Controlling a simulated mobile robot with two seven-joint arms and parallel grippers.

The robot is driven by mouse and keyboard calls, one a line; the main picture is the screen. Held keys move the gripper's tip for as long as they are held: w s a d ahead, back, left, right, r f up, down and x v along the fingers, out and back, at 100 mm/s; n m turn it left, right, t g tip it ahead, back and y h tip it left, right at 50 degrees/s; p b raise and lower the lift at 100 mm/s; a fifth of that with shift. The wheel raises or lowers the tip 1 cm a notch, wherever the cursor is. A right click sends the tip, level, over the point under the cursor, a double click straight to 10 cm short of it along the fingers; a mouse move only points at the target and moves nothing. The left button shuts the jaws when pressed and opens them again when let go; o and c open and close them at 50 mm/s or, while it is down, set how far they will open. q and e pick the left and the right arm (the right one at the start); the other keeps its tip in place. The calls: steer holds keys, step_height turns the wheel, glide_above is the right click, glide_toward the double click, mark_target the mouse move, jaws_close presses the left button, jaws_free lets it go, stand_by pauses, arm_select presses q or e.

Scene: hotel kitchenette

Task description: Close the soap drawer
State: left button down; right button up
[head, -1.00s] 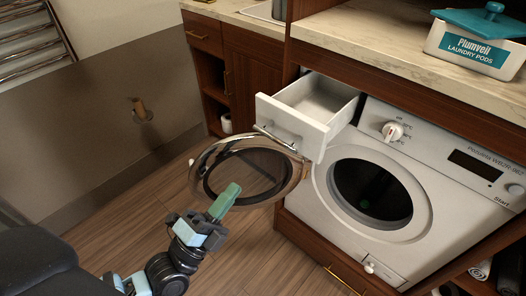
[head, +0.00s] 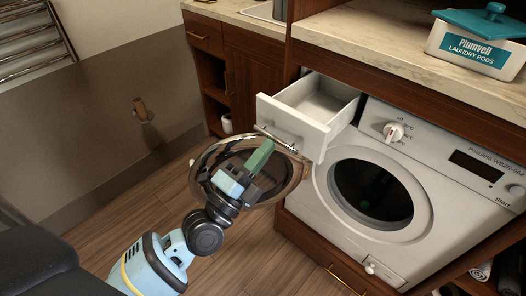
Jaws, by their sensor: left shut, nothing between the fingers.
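The white soap drawer (head: 298,124) is pulled out at the upper left of the washing machine (head: 400,165). Its inside looks empty. My left gripper (head: 262,152) is shut and empty, with green fingers pointing up and right. In the picture it lies just below the drawer's front, over the open round door; whether it touches either cannot be told. My right gripper is not in view.
The machine's round door (head: 206,172) stands swung open to the left, below the drawer. A laundry pods box (head: 474,48) sits on the countertop (head: 390,40) above. Wooden cabinets (head: 252,75) stand behind. The wooden floor (head: 110,215) at left is clear.

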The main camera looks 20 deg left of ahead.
mark_target(286, 135)
arm_select(q)
steer(key=w+d, duration=0.1)
steer(key=w, duration=0.3)
steer(key=w+d, duration=0.1)
steer(key=w, duration=0.2)
steer(key=shift+d, duration=0.3)
steer(key=w+d, duration=0.1)
steer(key=w, duration=0.1)
steer(key=w+d+b, duration=0.1)
steer(key=w, duration=0.2)
steer(key=w+d+b, duration=0.1)
steer(key=w, duration=0.2)
steer(key=shift+w, duration=0.25)
steer(key=shift+r, duration=0.15)
steer(key=shift+r, duration=0.1)
